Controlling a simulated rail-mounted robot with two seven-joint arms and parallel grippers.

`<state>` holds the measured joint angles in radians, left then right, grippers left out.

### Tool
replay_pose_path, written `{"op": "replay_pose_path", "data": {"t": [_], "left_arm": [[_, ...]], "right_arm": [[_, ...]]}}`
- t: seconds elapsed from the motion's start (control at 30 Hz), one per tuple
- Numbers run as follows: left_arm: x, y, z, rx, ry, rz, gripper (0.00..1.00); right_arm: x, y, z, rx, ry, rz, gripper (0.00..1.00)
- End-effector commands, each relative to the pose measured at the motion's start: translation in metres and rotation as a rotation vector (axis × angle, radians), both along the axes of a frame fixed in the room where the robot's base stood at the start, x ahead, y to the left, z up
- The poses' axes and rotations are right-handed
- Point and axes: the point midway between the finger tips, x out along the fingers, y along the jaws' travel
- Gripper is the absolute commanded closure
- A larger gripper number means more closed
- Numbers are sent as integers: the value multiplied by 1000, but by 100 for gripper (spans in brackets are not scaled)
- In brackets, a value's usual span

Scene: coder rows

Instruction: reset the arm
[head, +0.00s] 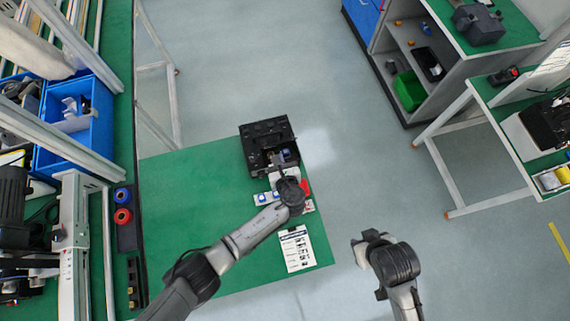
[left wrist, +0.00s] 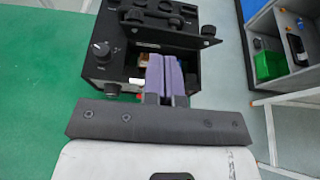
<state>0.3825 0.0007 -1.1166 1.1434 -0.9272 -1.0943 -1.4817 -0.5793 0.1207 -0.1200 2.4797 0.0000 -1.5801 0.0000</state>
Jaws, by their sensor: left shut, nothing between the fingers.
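My left arm (head: 245,235) reaches in from the left over the green table (head: 190,190). My left gripper (head: 282,165) is at the near side of a black box-shaped device (head: 262,132). In the left wrist view the two purple-grey fingers (left wrist: 166,75) are together with nothing between them. They overlap the open front of the black device (left wrist: 104,65), whose lid part stands raised; I cannot tell if they touch it. My right gripper (head: 368,242) is off the table's right side over the floor. Its fingers are too unclear to read.
A printed sheet (head: 296,249) lies near the table's front right. Blue and red round parts (head: 122,206) sit at the left edge. Blue bins (head: 85,120) stand at left. A shelf with a green bin (head: 409,91) and another table are at right. Floor between is clear.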

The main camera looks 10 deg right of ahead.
Motion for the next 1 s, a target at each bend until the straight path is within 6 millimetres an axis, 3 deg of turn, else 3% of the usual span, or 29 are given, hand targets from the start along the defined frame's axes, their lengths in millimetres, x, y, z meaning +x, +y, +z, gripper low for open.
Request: {"op": "replay_pose_path", "data": {"t": [0.2, 0.4, 0.77, 0.87, 1.0], "left_arm": [[-39, -6, 14, -2, 1, 0, 100], [-63, -9, 24, 0, 0, -1, 100], [-76, -11, 29, -18, -3, 7, 100], [-76, -11, 29, -97, -15, 40, 100], [-78, -6, 27, -336, -40, 168, 100]], "right_arm": [[0, 0, 2, 0, 0, 0, 57], [0, 0, 2, 0, 0, 0, 57], [0, 0, 1, 0, 0, -1, 57], [0, 0, 1, 0, 0, -1, 57], [0, 0, 1, 0, 0, -1, 57]]}}
